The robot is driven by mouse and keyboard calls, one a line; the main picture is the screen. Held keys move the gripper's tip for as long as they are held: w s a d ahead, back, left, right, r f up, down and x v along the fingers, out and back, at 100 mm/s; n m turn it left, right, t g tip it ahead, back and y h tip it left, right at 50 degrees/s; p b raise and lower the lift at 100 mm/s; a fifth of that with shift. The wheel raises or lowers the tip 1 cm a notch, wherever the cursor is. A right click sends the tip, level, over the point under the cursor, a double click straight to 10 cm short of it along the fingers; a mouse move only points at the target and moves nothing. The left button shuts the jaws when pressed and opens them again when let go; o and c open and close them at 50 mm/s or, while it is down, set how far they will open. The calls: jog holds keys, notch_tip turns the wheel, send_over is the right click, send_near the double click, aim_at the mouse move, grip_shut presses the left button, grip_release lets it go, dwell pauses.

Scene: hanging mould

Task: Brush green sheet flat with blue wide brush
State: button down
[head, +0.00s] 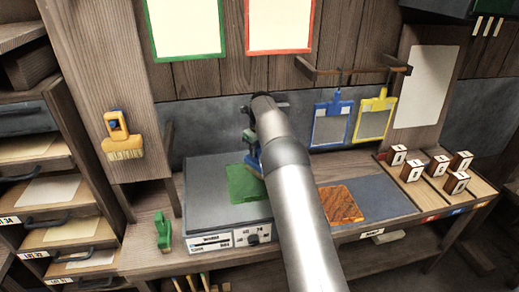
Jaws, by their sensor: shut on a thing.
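The green sheet (241,184) lies on the grey top of a box-like unit (205,205). My arm crosses in front of its right side and hides part of that area. A blue brush (252,154) shows just left of my arm, at the sheet's upper right edge. My gripper (249,138) is mostly hidden behind my arm and is shut on the blue brush. I cannot tell whether the bristles touch the sheet.
A yellow brush (121,138) hangs on the left post. A small green brush (163,230) stands on the bench left of the unit. Blue (331,123) and yellow (373,117) moulds hang at the back. An orange-brown patterned piece (341,204) and several blocks (437,166) lie right.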

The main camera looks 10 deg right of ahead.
jog(key=shift+a+f, duration=0.1)
jog(key=shift+a, duration=1.1)
notch_tip(320, 180, up, 6)
jog(key=shift+s, duration=0.2)
jog(key=shift+s+r, duration=0.1)
jog(key=shift+r, duration=1.45)
